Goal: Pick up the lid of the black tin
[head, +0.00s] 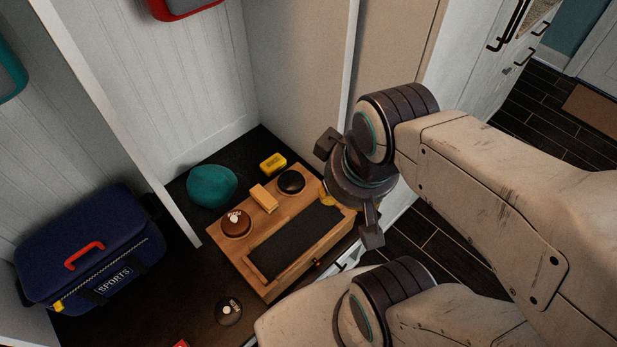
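A round black tin (291,181) stands at the back right of the wooden shoe-care box; its top is plain and dark, with no pale mark. A dark round disc with a pale mark (229,311), which looks like the tin's lid, lies apart on the dark bench, in front of the box's left corner. My gripper (347,192) is in the air at the right of the box, its two fingers spread wide with nothing seen between them. It is to the right of the black tin and well away from the disc.
The wooden box (226,272) also holds a brown tin (236,222) and a wooden block (264,198). A yellow box (273,163) and teal beanie (212,185) sit behind. A blue sports bag (90,247) stands left, past an upright divider (118,122). My arm hides the right side.

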